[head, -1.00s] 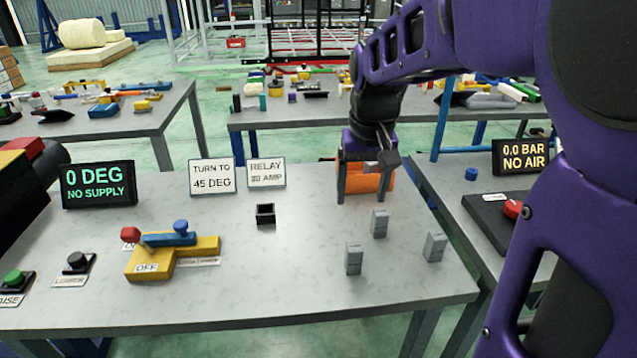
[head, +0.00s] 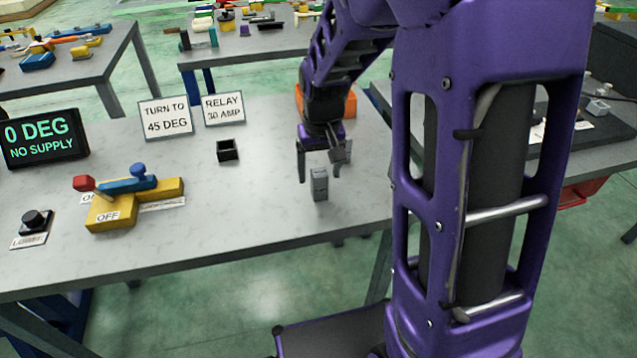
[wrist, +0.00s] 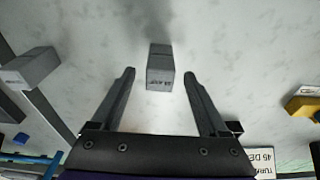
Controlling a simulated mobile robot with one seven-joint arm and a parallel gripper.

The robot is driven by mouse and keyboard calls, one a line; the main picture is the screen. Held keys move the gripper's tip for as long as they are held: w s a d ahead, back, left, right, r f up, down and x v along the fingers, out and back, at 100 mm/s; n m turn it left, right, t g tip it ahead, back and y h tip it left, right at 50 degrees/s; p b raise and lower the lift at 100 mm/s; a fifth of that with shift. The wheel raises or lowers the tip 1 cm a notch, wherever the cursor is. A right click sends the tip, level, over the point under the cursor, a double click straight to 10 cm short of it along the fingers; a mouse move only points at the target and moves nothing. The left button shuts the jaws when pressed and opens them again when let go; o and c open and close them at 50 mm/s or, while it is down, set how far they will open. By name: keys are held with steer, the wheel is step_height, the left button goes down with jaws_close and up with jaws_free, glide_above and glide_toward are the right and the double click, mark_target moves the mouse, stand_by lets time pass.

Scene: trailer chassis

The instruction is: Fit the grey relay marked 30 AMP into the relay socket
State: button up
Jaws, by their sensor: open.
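A grey relay (head: 319,184) stands upright on the table, just below my gripper (head: 320,174). In the wrist view this relay (wrist: 159,66) lies between the lines of my two open fingers, with small dark print too blurred to read surely. I cannot tell whether the fingertips reach down beside it. A second grey relay (head: 348,150) stands behind my gripper, partly hidden. In the wrist view another grey block (wrist: 30,67) stands to the left. The black relay socket (head: 227,150), open on top, sits to the left of my gripper, in front of the RELAY 30 AMP sign (head: 223,109).
A TURN TO 45 DEG sign (head: 165,117) stands left of the relay sign. A yellow valve base (head: 110,212) with a blue lever (head: 128,186) is at the left. An orange block (head: 350,103) is behind my arm. The table between socket and gripper is clear.

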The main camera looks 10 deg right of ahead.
steer(key=shift+f, duration=0.55)
steer(key=shift+w, duration=0.1)
jaws_close()
steer(key=shift+r, duration=0.1)
